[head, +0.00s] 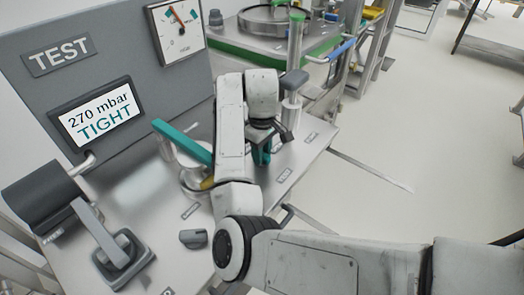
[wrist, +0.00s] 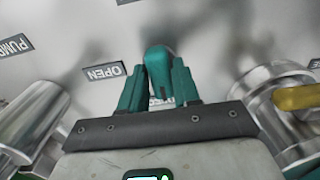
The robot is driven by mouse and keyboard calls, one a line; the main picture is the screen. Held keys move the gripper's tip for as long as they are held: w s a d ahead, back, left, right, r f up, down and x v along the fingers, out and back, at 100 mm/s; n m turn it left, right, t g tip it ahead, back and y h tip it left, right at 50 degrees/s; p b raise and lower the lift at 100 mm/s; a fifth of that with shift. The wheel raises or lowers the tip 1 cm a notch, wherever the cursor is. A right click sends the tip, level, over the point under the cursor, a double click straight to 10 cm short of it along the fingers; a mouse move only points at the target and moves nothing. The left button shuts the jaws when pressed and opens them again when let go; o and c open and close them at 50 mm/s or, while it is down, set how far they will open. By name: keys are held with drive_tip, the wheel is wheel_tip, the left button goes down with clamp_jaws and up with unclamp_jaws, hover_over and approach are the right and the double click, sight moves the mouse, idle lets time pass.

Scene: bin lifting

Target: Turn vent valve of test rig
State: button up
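The vent valve shows as a teal rounded handle (wrist: 160,62) in the wrist view, standing over the steel top of the rig. My gripper's two teal fingers (wrist: 158,85) stand on either side of it, close against its flanks, with no clear gap. In the head view my gripper (head: 262,154) points down at the rig top, and my arm hides most of the valve. The rig display (head: 97,112) reads "270 mbar TIGHT".
A long teal lever (head: 182,142) stands left of my arm near a steel vessel with a yellow part (wrist: 300,98). A clear tube with a green cap (head: 297,45) stands behind my gripper. A dial gauge (head: 180,30) is on the panel. Open floor (head: 400,140) lies right.

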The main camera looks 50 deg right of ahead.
clamp_jaws()
drive_tip(key=shift+r, duration=0.1)
drive_tip(key=m+p, duration=0.3)
drive_tip(key=shift+r, duration=0.1)
drive_tip(key=m+p, duration=0.2)
drive_tip(key=m, duration=0.1)
drive_tip(key=shift+m+p, duration=0.3)
drive_tip(key=m+p, duration=0.2)
drive_tip(key=m, duration=0.3)
drive_tip(key=shift+p, duration=0.35)
drive_tip(key=m+p, duration=0.1)
drive_tip(key=m, duration=0.5)
drive_tip(key=shift+p, duration=0.4)
drive_tip(key=shift+m, duration=0.3)
